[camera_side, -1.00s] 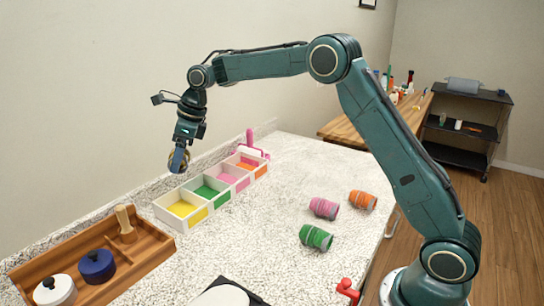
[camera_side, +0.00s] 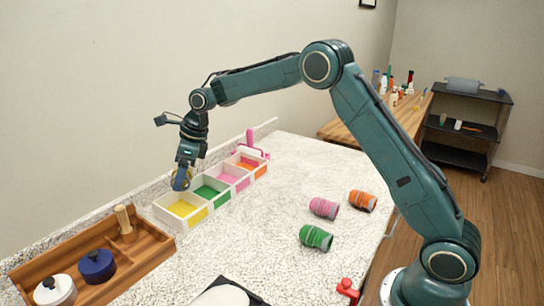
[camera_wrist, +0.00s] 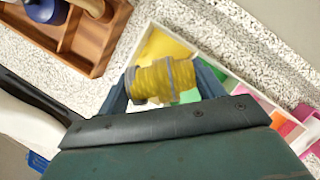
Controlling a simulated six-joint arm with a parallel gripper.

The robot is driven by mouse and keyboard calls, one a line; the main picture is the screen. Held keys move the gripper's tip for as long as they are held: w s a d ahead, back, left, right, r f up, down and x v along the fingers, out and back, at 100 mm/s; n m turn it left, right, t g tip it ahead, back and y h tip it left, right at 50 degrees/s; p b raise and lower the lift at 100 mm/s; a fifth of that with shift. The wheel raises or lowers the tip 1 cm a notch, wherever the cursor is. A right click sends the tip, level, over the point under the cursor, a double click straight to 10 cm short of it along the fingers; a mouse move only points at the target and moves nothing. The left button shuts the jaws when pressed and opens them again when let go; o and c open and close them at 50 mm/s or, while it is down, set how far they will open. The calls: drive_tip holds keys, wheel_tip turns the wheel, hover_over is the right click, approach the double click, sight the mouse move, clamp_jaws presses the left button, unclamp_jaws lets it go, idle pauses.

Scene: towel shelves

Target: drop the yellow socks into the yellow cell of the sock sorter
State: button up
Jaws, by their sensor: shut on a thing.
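The yellow socks (camera_wrist: 165,82) are a rolled bundle with grey bands, held crosswise between the fingers of my gripper (camera_wrist: 163,88). In the side view my gripper (camera_side: 181,183) is just above the near-left end of the white sock sorter (camera_side: 168,219), and the socks show only partly behind the fingers. The yellow cell (camera_side: 183,208) is the end cell and looks empty. In the wrist view its yellow floor (camera_wrist: 165,45) shows beyond the socks. I cannot tell the exact height of the socks over the cell.
The sorter also has green (camera_side: 208,191), pink and orange cells. Green (camera_side: 316,237), pink (camera_side: 323,208) and orange (camera_side: 362,200) sock rolls lie on the speckled counter to the right. A wooden tray (camera_side: 150,252) with lidded pots stands at left. A pink-handled item (camera_side: 250,147) stands behind.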

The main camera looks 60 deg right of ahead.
drive_tip(key=shift+f, duration=0.4)
drive_tip(key=o, duration=1)
drive_tip(key=shift+o, duration=0.2)
drive_tip(key=shift+r, duration=0.1)
drive_tip(key=v, duration=1.3)
drive_tip(key=shift+r, duration=0.35)
